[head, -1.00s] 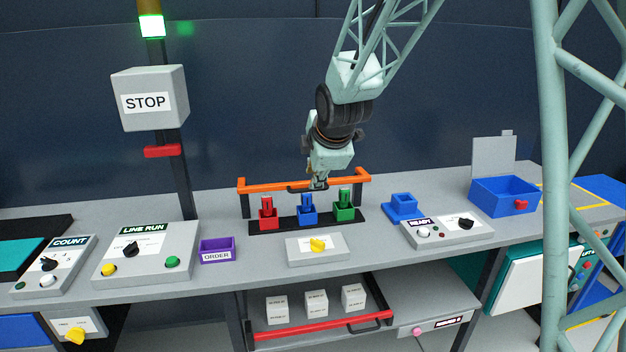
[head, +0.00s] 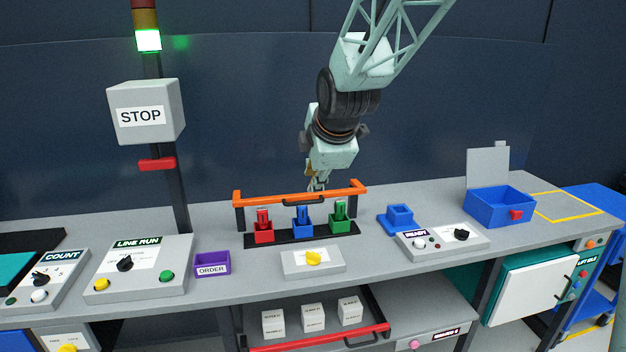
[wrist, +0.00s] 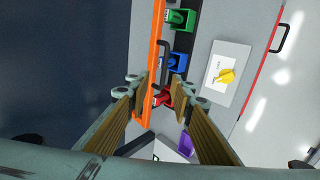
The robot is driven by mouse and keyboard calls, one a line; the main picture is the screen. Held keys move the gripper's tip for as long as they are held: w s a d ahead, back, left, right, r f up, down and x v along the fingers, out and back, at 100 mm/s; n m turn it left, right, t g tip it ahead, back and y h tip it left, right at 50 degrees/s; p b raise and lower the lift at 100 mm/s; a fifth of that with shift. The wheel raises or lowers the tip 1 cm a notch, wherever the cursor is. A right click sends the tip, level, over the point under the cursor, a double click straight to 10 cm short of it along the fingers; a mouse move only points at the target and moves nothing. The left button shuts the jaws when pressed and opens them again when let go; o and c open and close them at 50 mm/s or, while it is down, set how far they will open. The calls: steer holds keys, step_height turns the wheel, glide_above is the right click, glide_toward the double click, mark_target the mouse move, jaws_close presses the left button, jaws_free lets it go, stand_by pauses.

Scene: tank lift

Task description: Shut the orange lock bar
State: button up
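The orange lock bar (head: 270,197) spans the dark posts behind a row of red (head: 264,236), blue (head: 302,226) and green (head: 339,217) blocks with upright tabs. A black handle (head: 303,203) is fixed near its middle. In the wrist view the bar (wrist: 156,45) runs top to bottom, with the black handle (wrist: 163,60) on its right side. My gripper (head: 317,187) is close to the bar near the handle. In the wrist view my gripper (wrist: 158,87) is open, its fingers apart with part of the bar showing between them. I cannot tell whether it touches.
A panel with a yellow knob (head: 313,263) is in front of the blocks. A purple ORDER bin (head: 212,268) stands at left, a READY panel (head: 442,242) and blue box (head: 499,208) at right. An open drawer with a red front (head: 320,338) holds white boxes below the counter.

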steer(key=shift+c, duration=0.5)
steer(key=c, duration=0.5)
steer(key=shift+w+r+p, duration=0.15)
steer(key=shift+p, duration=0.2)
jaws_close()
steer(key=w+a+r+m+g+p, duration=0.2)
steer(key=w+a+m+g+p, duration=0.1)
steer(key=m+p, duration=0.6)
steer(key=w+a+r+m+g+h+p, duration=0.1)
steer(key=w+a+r+m+g+p, duration=0.1)
steer(key=m+p, duration=0.7)
steer(key=shift+w+a+r+g+h+p, duration=0.35)
steer(key=shift+w+a+g+p, duration=0.4)
steer(key=shift+p, duration=1.7)
steer(key=shift+s, duration=0.1)
